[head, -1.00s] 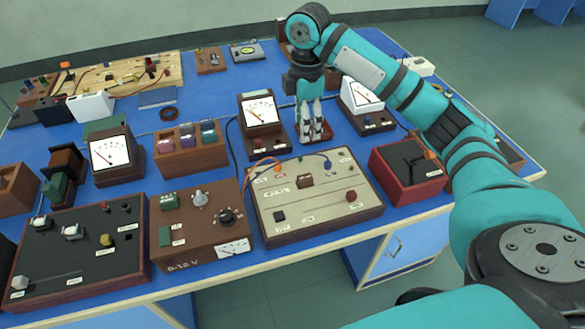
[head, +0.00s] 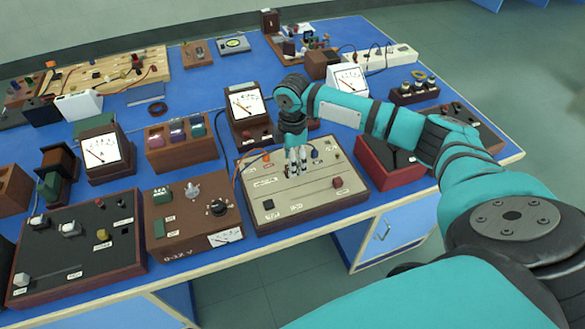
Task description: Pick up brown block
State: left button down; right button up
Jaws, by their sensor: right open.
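A beige panel in a dark wooden frame (head: 315,198) lies near the front of the bench. The small brown block on it, plain to see a second ago, is now hidden or nearly hidden by the fingers of my right gripper (head: 296,170). That gripper points down over the middle of the panel, with its fingertips at about the block's place. It is open. I cannot tell whether the fingers touch the block or stand around it. My left gripper is not in view.
A brown power supply (head: 180,236) stands to the left and a red box (head: 385,172) to the right. Meters (head: 247,105) stand behind.

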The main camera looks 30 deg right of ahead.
jog(key=shift+f, duration=1.05)
grip_shut()
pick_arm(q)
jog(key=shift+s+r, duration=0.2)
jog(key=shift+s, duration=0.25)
pick_arm(e)
jog(key=shift+r, duration=0.1)
